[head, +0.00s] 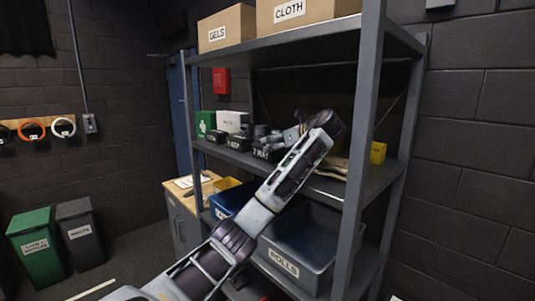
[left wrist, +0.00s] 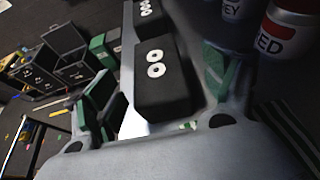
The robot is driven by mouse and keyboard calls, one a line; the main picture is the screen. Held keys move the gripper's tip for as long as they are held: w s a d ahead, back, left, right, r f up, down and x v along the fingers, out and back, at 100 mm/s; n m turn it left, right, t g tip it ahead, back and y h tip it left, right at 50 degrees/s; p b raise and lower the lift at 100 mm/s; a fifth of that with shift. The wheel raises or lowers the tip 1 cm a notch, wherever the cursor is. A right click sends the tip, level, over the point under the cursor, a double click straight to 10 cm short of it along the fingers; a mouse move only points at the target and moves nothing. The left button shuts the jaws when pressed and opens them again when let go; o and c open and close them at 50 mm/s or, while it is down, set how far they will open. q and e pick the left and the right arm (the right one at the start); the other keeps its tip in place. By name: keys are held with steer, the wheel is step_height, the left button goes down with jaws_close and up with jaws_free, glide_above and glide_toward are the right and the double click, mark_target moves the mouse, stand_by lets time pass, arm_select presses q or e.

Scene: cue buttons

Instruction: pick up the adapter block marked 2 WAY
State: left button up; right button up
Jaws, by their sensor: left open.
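The black adapter block marked 2 WAY (head: 263,152) stands on the middle shelf, at the right end of a row of black blocks, partly hidden by my left arm. My left gripper (head: 283,137) is over that shelf, close to the block. In the left wrist view the gripper (left wrist: 160,80) is open, with a green-padded finger on either side of a black block (left wrist: 168,88) with two white rings on top. No marking is readable on this block there, so I cannot tell surely which one it is. The fingers do not visibly grip it. My right gripper is out of view.
Two more black blocks (head: 239,142) (head: 214,136) stand left in the row. Cans, one with a red label (left wrist: 285,40), stand close by. The shelf post (head: 364,130) is right of my arm. A grey ROLLS bin (head: 330,262) sits below.

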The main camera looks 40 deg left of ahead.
mark_target(267, 145)
arm_select(q)
steer(key=shift+a, duration=0.15)
steer(key=shift+x, duration=1.35)
steer(key=shift+a, duration=0.2)
steer(key=shift+w+a+f, duration=0.1)
steer(key=shift+a, duration=0.2)
steer(key=shift+f, duration=0.15)
steer(key=shift+a+f, duration=0.35)
steer(key=shift+a, duration=0.15)
